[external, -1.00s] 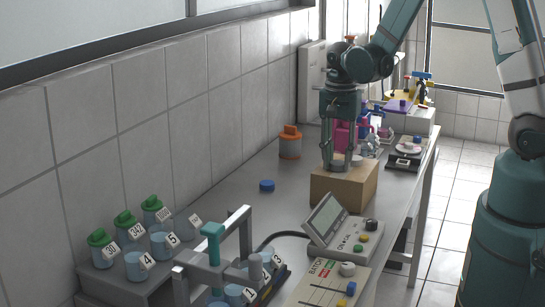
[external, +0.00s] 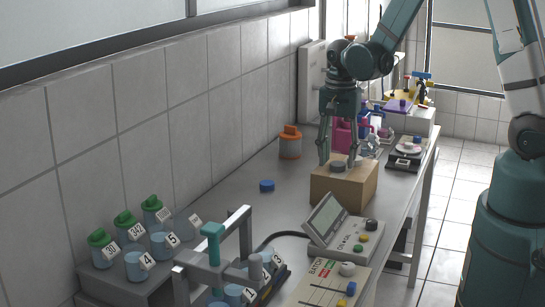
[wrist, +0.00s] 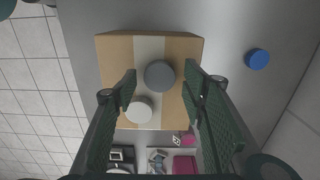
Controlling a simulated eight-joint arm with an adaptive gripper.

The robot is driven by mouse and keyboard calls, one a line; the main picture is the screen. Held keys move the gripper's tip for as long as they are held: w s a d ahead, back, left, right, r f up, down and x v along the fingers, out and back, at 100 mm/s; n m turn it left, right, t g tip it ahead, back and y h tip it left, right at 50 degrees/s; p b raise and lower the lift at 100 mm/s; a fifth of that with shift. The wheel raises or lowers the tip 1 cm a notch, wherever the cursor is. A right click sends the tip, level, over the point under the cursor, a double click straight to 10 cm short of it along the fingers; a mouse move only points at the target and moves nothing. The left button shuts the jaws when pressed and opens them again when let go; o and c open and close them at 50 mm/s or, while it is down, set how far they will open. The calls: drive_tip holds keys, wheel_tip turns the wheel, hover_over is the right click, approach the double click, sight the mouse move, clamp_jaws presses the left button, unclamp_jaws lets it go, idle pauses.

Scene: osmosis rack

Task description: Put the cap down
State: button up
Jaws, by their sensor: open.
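A grey round cap (external: 338,168) lies flat on top of a brown cardboard box (external: 343,191) on the bench. In the wrist view, the grey cap (wrist: 159,75) sits between my fingertips, near the middle of the box top, with a gap on each side. My gripper (external: 338,162) is open, its fingers pointing down on either side of the cap, just above the box. A white round cap (wrist: 139,112) also lies on the box, close to the grey one. It is mostly hidden behind a finger in the external view.
A blue cap (external: 267,186) lies on the bench left of the box, and an orange-lidded jar (external: 290,143) stands behind it. A control console (external: 341,229) is close in front. Labelled jars (external: 135,262) stand at the front left. Devices crowd the bench behind.

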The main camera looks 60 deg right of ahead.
sight(338, 164)
wheel_tip(338, 164, up, 11)
drive_tip(key=shift+r, duration=0.2)
idle(0.7)
idle(0.6)
drive_tip(key=s+a+r+n+t, duration=0.2)
drive_tip(key=s+a+r+n, duration=0.2)
drive_tip(key=a+r+n, duration=0.1)
drive_tip(key=s+a+r+n+t, duration=0.2)
drive_tip(key=s+a+r+n, duration=0.2)
drive_tip(key=a+n, duration=0.3)
drive_tip(key=s+a+r+n+t, duration=0.3)
drive_tip(key=a+r+n, duration=0.3)
drive_tip(key=a, duration=0.4)
drive_tip(key=shift+s+a+r, duration=0.4)
drive_tip(key=shift+s+r, duration=0.2)
drive_tip(key=shift+s, duration=0.3)
